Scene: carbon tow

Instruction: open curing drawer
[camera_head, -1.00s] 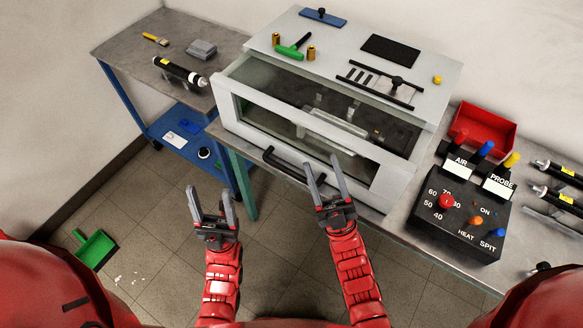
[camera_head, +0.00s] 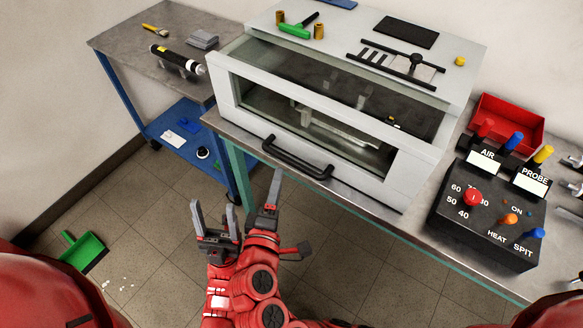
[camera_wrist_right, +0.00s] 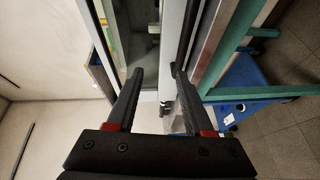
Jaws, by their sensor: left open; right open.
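The curing drawer is a pale front panel (camera_head: 375,185) with a large window, set in a white cabinet on the bench. Its black bar handle (camera_head: 298,162) runs along the lower front. My right gripper (camera_head: 290,211) is open and empty, turned on its side, below and in front of the handle; one fingertip points up toward it. In the right wrist view, a dark bar that looks like the handle (camera_wrist_right: 188,38) lies beyond the open right fingers (camera_wrist_right: 156,78), nearer the right finger; contact cannot be told. My left gripper (camera_head: 216,212) is open and empty, left of the right one.
On the cabinet lie a green-handled tool (camera_head: 298,28), brass pieces and a black pad (camera_head: 407,32). A control box (camera_head: 488,215) and a red bin (camera_head: 512,115) stand at right. A blue-framed cart (camera_head: 120,90) is at left. Floor before the drawer is clear.

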